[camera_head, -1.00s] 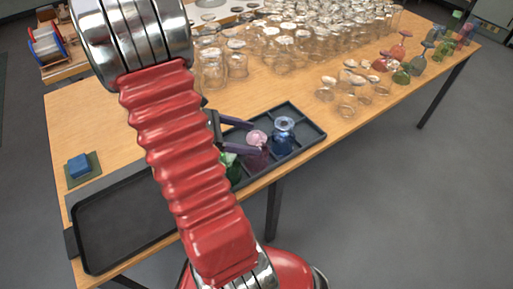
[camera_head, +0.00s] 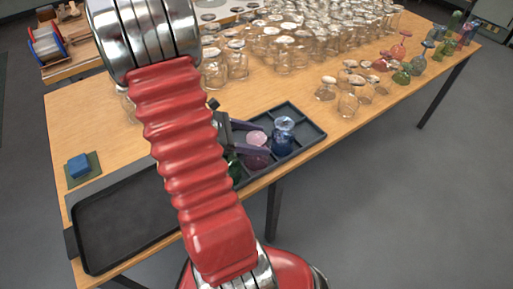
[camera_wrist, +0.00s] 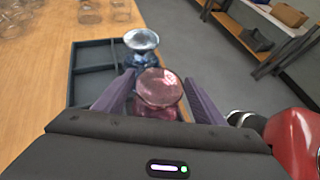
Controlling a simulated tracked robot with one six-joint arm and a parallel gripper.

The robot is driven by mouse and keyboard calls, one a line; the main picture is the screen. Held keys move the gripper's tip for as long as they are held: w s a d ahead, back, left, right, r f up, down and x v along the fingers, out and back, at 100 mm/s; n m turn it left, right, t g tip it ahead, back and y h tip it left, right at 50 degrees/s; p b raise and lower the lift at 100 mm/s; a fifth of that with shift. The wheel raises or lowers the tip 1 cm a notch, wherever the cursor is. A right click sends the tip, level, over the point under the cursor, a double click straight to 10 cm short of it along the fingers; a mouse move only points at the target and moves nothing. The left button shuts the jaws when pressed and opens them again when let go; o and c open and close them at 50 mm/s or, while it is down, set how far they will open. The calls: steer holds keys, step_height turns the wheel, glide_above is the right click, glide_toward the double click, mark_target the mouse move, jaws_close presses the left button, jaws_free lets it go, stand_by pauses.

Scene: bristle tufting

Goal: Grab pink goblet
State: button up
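The pink goblet (camera_head: 256,149) stands in the dark divided tray (camera_head: 313,129), between a blue goblet (camera_head: 283,136) and a green goblet (camera_head: 235,169) that my arm partly hides. In the wrist view the pink goblet (camera_wrist: 159,90) sits between the two purple fingers of my gripper (camera_wrist: 160,88), with the blue goblet (camera_wrist: 142,44) beyond it. My gripper (camera_head: 258,139) is open, its fingers on either side of the pink goblet. Some gap seems to show beside the goblet's rim; whether a finger touches lower down is hidden.
An empty black tray (camera_head: 121,222) lies at the table's front left, with a blue block (camera_head: 78,166) behind it. Many clear glasses (camera_head: 300,38) crowd the back of the table. Several coloured goblets (camera_head: 402,75) stand at the right.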

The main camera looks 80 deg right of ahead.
steer(key=c, duration=1)
steer(key=shift+r, duration=0.15)
step_height(320, 180, up, 10)
steer(key=shift+f, duration=0.1)
stand_by(0.6)
